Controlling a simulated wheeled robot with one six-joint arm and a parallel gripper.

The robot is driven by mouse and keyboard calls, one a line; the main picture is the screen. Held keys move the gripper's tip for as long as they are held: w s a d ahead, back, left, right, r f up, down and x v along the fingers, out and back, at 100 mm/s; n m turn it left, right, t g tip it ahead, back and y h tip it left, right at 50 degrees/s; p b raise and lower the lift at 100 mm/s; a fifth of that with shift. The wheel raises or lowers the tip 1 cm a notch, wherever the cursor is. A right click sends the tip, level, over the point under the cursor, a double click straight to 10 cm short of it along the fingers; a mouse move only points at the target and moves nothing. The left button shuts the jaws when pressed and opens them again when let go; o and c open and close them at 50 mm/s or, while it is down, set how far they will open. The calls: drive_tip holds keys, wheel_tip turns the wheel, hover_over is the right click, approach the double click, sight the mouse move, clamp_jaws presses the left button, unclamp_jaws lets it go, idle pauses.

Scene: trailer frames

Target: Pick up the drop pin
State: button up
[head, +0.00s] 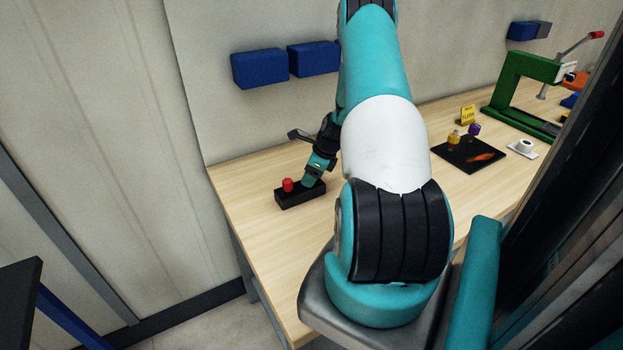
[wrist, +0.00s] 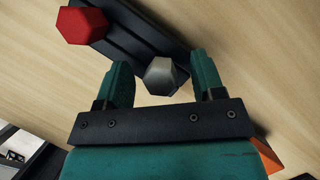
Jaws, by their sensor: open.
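A black block (head: 301,196) on the wooden bench carries a red knob-topped pin (head: 288,185) at its left end. In the wrist view the block (wrist: 140,38) holds the red hexagonal pin (wrist: 82,25) and a grey hexagonal pin (wrist: 160,75). I cannot tell from the pictures which one is called the drop pin. My gripper (wrist: 162,80) is open, with one finger on each side of the grey pin and visible gaps between. In the head view my gripper (head: 311,178) is low over the block's right end and hides the grey pin.
To the right, a black tray (head: 470,163) holds a yellow and a purple piece. A white holder (head: 523,148) and a green press (head: 516,95) with a red-tipped lever stand beyond it. Blue bins (head: 260,68) hang on the back wall. Bench around the block is clear.

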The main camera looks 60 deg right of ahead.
drive_tip(key=c, duration=1)
drive_tip(key=shift+r, duration=0.1)
